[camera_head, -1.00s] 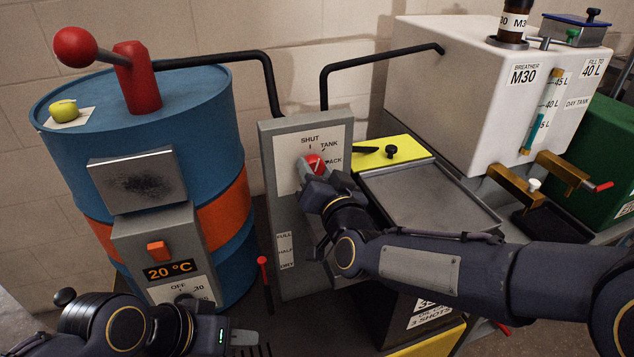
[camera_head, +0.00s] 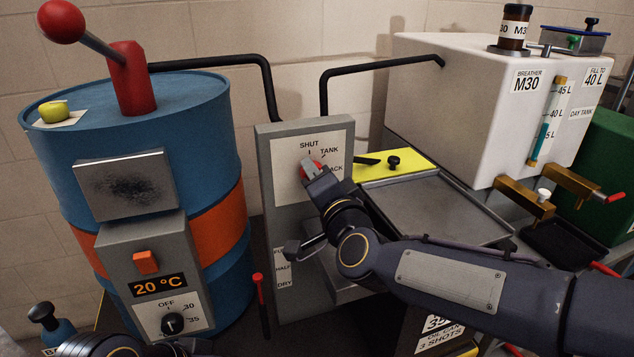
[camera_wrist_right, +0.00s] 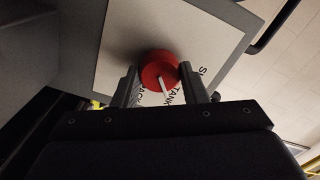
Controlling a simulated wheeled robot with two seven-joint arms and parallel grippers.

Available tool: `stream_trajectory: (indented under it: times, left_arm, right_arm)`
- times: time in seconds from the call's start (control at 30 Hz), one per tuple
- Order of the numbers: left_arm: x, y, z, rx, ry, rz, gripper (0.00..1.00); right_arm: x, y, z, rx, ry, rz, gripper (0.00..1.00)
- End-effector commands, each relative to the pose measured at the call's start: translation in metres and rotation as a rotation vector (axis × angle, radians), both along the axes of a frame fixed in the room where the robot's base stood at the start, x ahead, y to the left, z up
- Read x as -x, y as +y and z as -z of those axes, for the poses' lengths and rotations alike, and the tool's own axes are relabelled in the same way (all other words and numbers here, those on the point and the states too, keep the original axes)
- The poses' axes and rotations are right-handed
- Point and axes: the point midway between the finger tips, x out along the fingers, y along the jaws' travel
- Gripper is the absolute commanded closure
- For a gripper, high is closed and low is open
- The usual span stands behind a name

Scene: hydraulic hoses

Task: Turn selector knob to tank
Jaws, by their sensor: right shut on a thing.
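The red selector knob (camera_head: 319,166) is on the white label plate (camera_head: 283,178) of a grey upright panel. My right gripper (camera_head: 314,171) is at the knob, with its fingers partly hiding it. In the right wrist view, the gripper (camera_wrist_right: 159,90) has one finger on each side of the knob (camera_wrist_right: 157,68) and is shut on it. The knob's white pointer (camera_wrist_right: 163,87) points down toward the TANK word, near the gap between TANK and the partly hidden word ending in ACK. SHUT and TANK are readable in the head view. My left gripper's fingers are out of view.
A blue drum (camera_head: 215,130) with a red-knobbed lever (camera_head: 60,20) stands at the left. Black pipes run behind the panel. A white day tank (camera_head: 465,110), brass taps (camera_head: 525,197) and a metal tray (camera_head: 430,210) are at the right. A small red-tipped lever (camera_head: 258,278) stands beside the panel.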

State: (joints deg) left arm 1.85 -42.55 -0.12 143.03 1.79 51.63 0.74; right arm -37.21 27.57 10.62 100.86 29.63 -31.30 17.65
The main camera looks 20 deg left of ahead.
Motion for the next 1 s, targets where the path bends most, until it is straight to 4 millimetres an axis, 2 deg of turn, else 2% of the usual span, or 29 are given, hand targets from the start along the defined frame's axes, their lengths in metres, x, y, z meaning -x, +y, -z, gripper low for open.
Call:
stream_trajectory:
  times: [0.4,0.43,0.57,0.87,1.0]
  left_arm:
    - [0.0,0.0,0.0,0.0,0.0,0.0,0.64]
    - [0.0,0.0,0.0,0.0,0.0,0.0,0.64]
    - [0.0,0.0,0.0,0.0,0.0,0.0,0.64]
    - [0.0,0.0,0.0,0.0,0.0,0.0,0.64]
    - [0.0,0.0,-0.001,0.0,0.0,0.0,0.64]
  right_arm:
    - [0.0,0.0,0.0,-0.005,0.004,0.001,0.84]
    - [0.0,0.0,0.0,-0.005,0.004,0.001,0.57]
    - [0.0,0.0,0.0,-0.005,0.003,0.001,0.4]
    - [0.001,-0.001,0.0,-0.004,0.003,0.0,0.39]
    - [0.012,-0.009,-0.001,-0.005,0.002,0.0,0.39]
